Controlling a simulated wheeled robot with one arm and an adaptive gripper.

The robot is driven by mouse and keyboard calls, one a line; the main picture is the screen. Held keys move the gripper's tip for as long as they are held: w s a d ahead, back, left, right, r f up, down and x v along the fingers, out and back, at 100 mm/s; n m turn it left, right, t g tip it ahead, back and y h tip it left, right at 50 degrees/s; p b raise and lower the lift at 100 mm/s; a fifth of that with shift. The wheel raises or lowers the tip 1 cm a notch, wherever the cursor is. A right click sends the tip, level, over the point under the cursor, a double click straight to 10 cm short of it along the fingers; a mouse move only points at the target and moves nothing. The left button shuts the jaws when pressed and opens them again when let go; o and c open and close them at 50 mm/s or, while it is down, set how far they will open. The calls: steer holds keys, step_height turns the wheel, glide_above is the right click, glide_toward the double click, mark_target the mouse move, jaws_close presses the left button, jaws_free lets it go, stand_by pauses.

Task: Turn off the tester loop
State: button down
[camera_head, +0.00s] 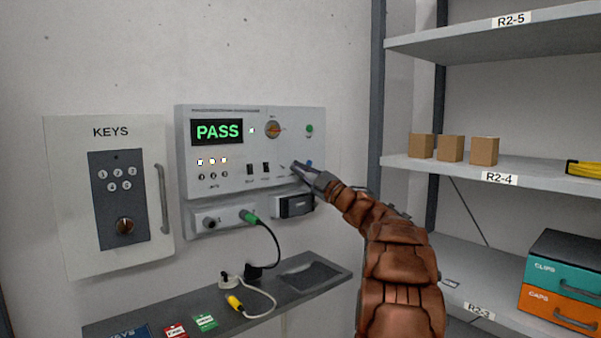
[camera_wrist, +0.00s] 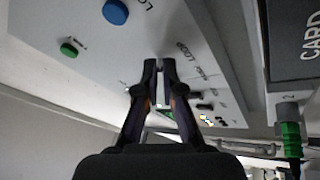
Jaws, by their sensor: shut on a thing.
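The tester (camera_head: 183,125) is a grey wall panel with a green PASS display (camera_head: 217,131). Its lower row has two dark rocker switches (camera_head: 265,169) and a blue button (camera_head: 309,163) at the right. My gripper (camera_head: 294,168) reaches the panel between these rockers and the blue button. In the wrist view its fingertips (camera_wrist: 160,64) are close together on a small switch at the panel face, beside printed labels, one of which seems to read LOOP. The fingers hide most of that switch, and its position cannot be told. The blue button also shows in the wrist view (camera_wrist: 115,12).
A green button (camera_head: 309,129) and round dial (camera_head: 272,129) sit higher on the panel. A green plug (camera_head: 248,216) with a black cable is below. A KEYS cabinet (camera_head: 72,200) is left, a ledge (camera_head: 180,311) below, and shelving (camera_head: 520,180) right.

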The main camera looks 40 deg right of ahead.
steer(key=c, duration=1.3)
jaws_free()
steer(key=shift+s, duration=0.1)
steer(key=v, duration=1.2)
